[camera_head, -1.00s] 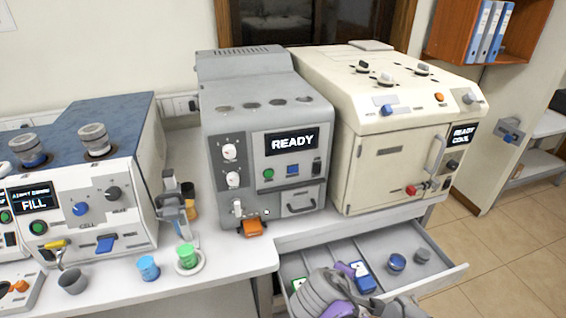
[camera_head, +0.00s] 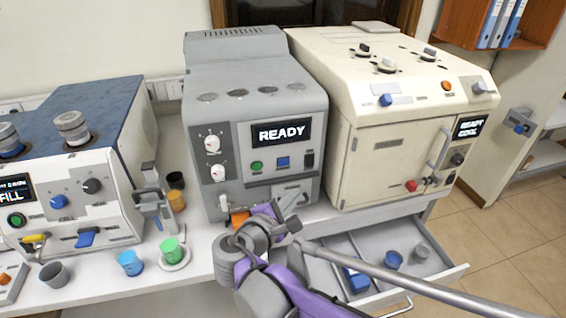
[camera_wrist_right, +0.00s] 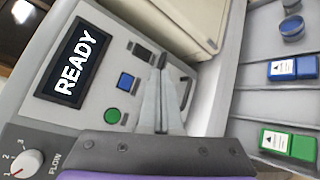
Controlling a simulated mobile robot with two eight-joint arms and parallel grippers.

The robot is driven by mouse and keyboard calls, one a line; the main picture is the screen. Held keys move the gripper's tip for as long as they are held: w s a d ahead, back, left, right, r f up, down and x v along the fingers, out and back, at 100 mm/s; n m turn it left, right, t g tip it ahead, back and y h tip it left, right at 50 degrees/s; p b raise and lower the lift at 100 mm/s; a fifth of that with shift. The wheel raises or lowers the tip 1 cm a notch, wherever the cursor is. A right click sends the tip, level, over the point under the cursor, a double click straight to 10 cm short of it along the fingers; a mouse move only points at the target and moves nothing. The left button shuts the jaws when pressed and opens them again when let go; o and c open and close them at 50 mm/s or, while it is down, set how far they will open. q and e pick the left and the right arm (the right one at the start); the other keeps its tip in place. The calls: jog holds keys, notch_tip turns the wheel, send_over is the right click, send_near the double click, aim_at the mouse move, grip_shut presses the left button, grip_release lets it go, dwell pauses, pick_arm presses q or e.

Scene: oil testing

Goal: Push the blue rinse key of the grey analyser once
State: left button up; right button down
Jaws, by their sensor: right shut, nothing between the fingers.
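The grey analyser (camera_head: 265,95) stands on the bench in the middle of the head view, its display reading READY. Its blue rinse key (camera_head: 283,162) is a small square right of a round green button (camera_head: 257,166). In the right wrist view the blue key (camera_wrist_right: 126,81) lies just left of my gripper's fingers. My right gripper (camera_head: 296,197) is in front of the analyser's lower panel, below the key. My left gripper is not in view.
A cream machine (camera_head: 395,130) stands close on the right. Below is an open drawer (camera_head: 445,270) holding blue and green boxes and small containers. A blue-topped machine (camera_head: 75,170) and small cups (camera_head: 131,262) stand on the left. An orange item (camera_head: 240,218) sits at the analyser's base.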

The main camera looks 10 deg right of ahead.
send_near(288, 164)
jog(key=shift+s+d+x, duration=0.15)
jog(key=shift+x, duration=0.75)
jog(key=shift+s+d+x, duration=0.1)
jog(key=shift+x, duration=0.75)
jog(key=shift+s+d+x, duration=0.15)
jog(key=shift+x, duration=0.75)
jog(key=shift+f, duration=0.15)
jog(key=shift+w, duration=0.4)
jog(key=shift+w, duration=0.4)
jog(key=shift+s, duration=0.2)
dwell(0.5)
jog(key=shift+s, duration=0.7)
jog(key=s, duration=0.5)
